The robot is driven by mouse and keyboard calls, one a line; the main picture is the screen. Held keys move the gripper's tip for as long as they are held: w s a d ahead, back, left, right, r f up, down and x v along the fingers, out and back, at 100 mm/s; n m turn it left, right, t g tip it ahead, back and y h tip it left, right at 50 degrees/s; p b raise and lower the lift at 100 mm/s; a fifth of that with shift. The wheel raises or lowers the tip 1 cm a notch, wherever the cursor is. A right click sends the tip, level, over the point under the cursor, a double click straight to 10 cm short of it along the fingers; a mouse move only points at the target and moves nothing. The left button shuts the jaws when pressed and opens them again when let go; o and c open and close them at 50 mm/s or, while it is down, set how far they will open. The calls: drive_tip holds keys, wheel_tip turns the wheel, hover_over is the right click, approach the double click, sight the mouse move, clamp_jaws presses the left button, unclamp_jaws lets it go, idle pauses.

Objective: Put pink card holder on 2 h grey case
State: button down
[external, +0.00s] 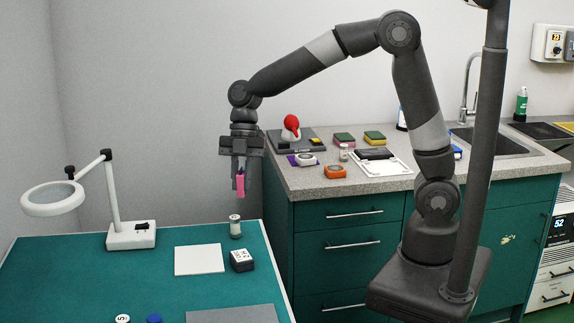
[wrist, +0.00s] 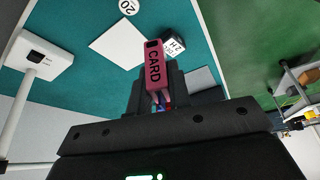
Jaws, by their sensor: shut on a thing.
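The pink card holder (external: 240,184) is held in my gripper (external: 241,170), which is shut on it above the back right edge of the green table. In the wrist view the pink holder (wrist: 155,64) shows the word CARD, and my gripper's fingers (wrist: 160,98) close around its lower part. The 2 h grey case (external: 241,260) is a small dark block with a white labelled face, standing on the green table below the holder. In the wrist view the case (wrist: 173,46) lies just beyond the holder, which partly hides it.
A white square plate (external: 199,259) lies left of the case. A small white-topped cylinder (external: 235,226) stands behind the case. A magnifier lamp (external: 131,236) stands at the left. A grey mat (external: 232,315) lies in front. The counter (external: 300,180) at right holds several items.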

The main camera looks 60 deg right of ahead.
drive_tip(key=s+d+n+g, duration=0.1)
drive_tip(key=s+d+n, duration=0.1)
drive_tip(key=s+n, duration=0.15)
hover_over(242, 259)
drive_tip(key=w+d, duration=0.1)
drive_tip(key=d, duration=0.1)
drive_tip(key=shift+h, duration=0.4)
drive_tip(key=f, duration=0.6)
drive_tip(key=shift+w+a, duration=0.1)
drive_tip(key=shift+a, duration=0.15)
drive_tip(key=shift+a+f, duration=0.1)
drive_tip(key=shift+f, duration=2)
drive_tip(key=shift+f, duration=0.15)
drive_tip(key=c, duration=1.3)
unclamp_jaws()
drive_tip(key=shift+c, duration=0.2)
